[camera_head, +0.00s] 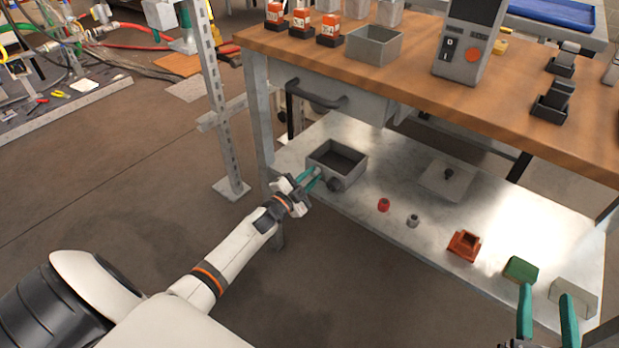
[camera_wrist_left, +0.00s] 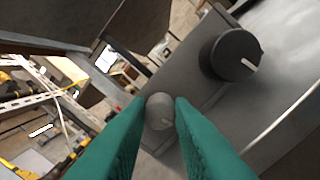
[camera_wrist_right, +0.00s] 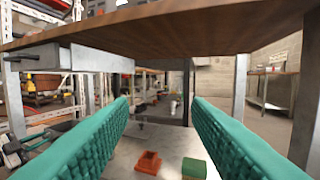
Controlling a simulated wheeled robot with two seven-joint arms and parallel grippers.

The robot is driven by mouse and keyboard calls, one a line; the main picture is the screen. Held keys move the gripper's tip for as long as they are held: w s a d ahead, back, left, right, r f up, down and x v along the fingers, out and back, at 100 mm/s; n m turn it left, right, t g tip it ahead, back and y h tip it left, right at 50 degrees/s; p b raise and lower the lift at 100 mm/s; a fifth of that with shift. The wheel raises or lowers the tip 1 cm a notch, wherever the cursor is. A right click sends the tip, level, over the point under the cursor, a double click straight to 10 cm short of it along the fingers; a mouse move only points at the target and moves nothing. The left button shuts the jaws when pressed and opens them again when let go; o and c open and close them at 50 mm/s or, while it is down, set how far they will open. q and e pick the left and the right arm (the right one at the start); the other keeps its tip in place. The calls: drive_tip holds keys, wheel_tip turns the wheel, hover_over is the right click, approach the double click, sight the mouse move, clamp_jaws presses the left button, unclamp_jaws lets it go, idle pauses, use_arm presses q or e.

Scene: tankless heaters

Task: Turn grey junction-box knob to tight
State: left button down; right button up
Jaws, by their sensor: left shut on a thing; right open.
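The grey junction box (camera_head: 351,173) is an open-topped box on the metal lower shelf. In the left wrist view its wall (camera_wrist_left: 190,88) carries a small light-grey knob (camera_wrist_left: 160,107) and a larger dark knob (camera_wrist_left: 234,54) with a pale pointer line. The dark knob also shows in the head view (camera_head: 334,185). My left gripper (camera_head: 316,173) is at the box's left front, its green fingers shut on the light-grey knob. Any tight mark is too small to see. My right gripper (camera_head: 546,292) is open and empty at the lower right.
On the metal shelf (camera_head: 400,240) lie a grey lid (camera_head: 447,181), a red cap (camera_head: 383,205), a small grey fitting (camera_head: 412,221), an orange-red part (camera_head: 464,246) and a green block (camera_head: 521,270). The wooden tabletop (camera_head: 415,85) overhangs it; a metal leg (camera_head: 257,110) stands near my left arm.

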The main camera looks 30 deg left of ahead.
use_arm(q)
drive_tip(key=c, duration=1.3)
unclamp_jaws()
drive_tip(key=shift+o, duration=0.2)
drive_tip(key=shift+s, duration=0.2)
drive_tip(key=s+p, duration=0.3)
drive_tip(key=s, duration=0.8)
drive_tip(key=shift+s+a+f, duration=0.3)
drive_tip(key=shift+a, duration=0.15)
use_arm(e)
drive_tip(key=s+d+f+g+h, duration=0.2)
drive_tip(key=s+d+f+g, duration=0.1)
drive_tip(key=f+g, duration=0.5)
wheel_tip(320, 180, down, 3)
drive_tip(key=shift+s+g+h, duration=0.3)
drive_tip(key=shift+s+h, duration=0.1)
drive_tip(key=shift+s, duration=0.4)
use_arm(q)
drive_tip(key=shift+d, duration=0.1)
